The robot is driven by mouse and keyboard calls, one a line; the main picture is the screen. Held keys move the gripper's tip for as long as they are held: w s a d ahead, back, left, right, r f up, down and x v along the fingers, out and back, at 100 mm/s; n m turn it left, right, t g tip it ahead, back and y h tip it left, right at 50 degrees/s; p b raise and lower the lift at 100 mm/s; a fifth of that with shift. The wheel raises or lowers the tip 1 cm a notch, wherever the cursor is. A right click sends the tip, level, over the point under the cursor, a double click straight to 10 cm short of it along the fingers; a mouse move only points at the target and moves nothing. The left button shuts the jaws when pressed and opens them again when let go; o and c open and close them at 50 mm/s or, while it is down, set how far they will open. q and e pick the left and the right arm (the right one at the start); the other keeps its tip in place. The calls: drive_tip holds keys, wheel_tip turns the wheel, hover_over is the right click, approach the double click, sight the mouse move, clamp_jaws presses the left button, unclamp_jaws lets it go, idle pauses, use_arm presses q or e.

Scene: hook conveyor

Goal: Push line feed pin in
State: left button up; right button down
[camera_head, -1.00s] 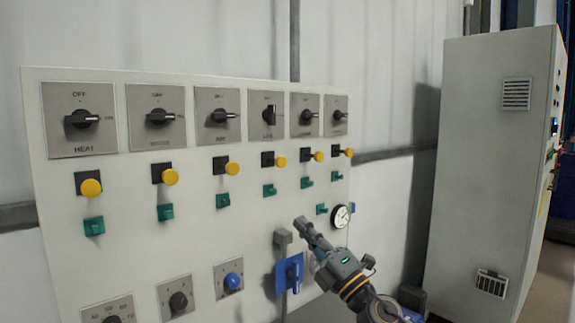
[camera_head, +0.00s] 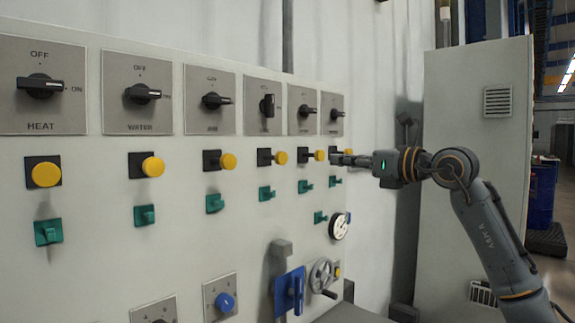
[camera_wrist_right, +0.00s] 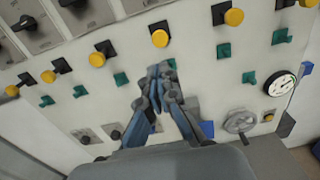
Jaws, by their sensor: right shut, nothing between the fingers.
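The panel carries a row of yellow-headed pins. The fourth pin from the left (camera_head: 281,157), under the rotary switch whose handle is upright (camera_head: 267,106), seems to be the line feed pin; the labels are too small to read surely. It also shows in the right wrist view (camera_wrist_right: 160,38), standing out from its black base. My right gripper (camera_head: 335,158) is shut and empty. In the head view it overlaps the panel's right end at pin height. In the wrist view its fingertips (camera_wrist_right: 163,72) appear just below that pin, over the green tab. Contact is not visible. My left gripper is out of view.
Green tabs (camera_head: 214,203) sit below the pins. Lower down are a round gauge (camera_head: 339,226), a blue handle (camera_head: 290,293), a handwheel (camera_head: 321,275) and a blue knob (camera_head: 225,302). A tall grey cabinet (camera_head: 470,180) stands on the right.

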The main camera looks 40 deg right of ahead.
drive_tip(key=p, duration=0.6)
approach(283, 157)
drive_tip(key=w+p, duration=0.2)
drive_tip(key=w, duration=0.1)
drive_tip(key=w+p, duration=0.2)
drive_tip(key=p, duration=0.1)
drive_tip(key=shift+w+a+r, duration=0.2)
drive_tip(key=shift+w, duration=0.2)
use_arm(q)
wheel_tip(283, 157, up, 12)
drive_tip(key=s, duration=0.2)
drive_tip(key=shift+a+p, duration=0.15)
drive_tip(key=shift+p, duration=0.3)
use_arm(e)
drive_tip(key=shift+w+f, duration=0.3)
drive_tip(key=shift+w, duration=0.35)
drive_tip(key=shift+w+a+r+p, duration=0.1)
drive_tip(key=shift+w+r+p, duration=0.15)
drive_tip(key=shift+p, duration=0.2)
drive_tip(key=w+p, duration=0.2)
drive_tip(key=shift+w+a+p, duration=0.1)
drive_tip(key=shift+w+p, duration=0.25)
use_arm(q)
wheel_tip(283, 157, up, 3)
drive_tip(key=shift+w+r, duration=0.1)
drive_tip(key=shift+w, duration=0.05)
use_arm(e)
drive_tip(key=shift+f, duration=0.15)
